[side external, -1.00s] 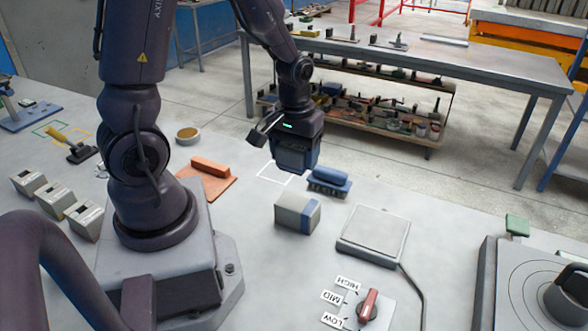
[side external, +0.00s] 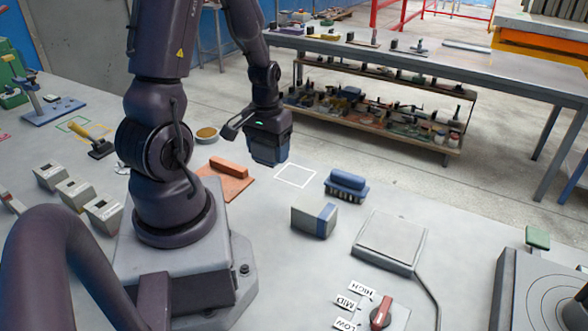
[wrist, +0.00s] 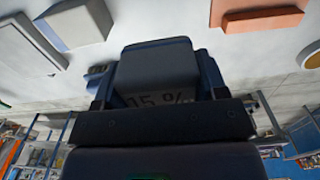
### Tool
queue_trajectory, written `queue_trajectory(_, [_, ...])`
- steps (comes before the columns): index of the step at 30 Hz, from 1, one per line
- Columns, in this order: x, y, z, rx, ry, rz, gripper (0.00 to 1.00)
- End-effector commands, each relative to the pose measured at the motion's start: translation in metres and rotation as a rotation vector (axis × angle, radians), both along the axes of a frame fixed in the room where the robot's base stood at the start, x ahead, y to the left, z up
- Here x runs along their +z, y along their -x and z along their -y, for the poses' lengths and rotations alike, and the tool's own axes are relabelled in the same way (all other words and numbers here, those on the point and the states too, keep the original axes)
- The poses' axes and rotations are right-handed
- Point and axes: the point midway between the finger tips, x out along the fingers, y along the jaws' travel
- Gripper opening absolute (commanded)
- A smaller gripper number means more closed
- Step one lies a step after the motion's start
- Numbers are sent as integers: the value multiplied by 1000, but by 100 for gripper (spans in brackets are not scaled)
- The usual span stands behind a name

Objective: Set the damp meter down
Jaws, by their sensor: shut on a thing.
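The damp meter (wrist: 158,62) is a grey block with a dark blue body, and "15 %" shows on its display in the wrist view. My gripper (side external: 268,150) is shut on it and holds it over the grey table. In the side view the held meter is hard to separate from the dark hand. A white square outline (side external: 278,178) on the table lies just right of and below my gripper, with nothing inside it.
An orange float (side external: 228,168) on an orange plate lies left of my gripper. A blue brush (side external: 347,181) and a grey block with a blue band (side external: 308,217) stand to the right. A flat grey plate (side external: 390,242) and a LOW/MID/HIGH dial (side external: 381,311) are nearer.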

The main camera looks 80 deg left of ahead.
Motion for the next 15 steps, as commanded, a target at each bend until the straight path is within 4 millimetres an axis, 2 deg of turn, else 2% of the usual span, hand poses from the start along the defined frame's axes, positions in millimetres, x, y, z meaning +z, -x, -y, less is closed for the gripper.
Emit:
queue_trajectory(7, [-29,-44,-46,1,0,0,25])
queue_trajectory(15, [-72,-67,-71,2,1,0,25])
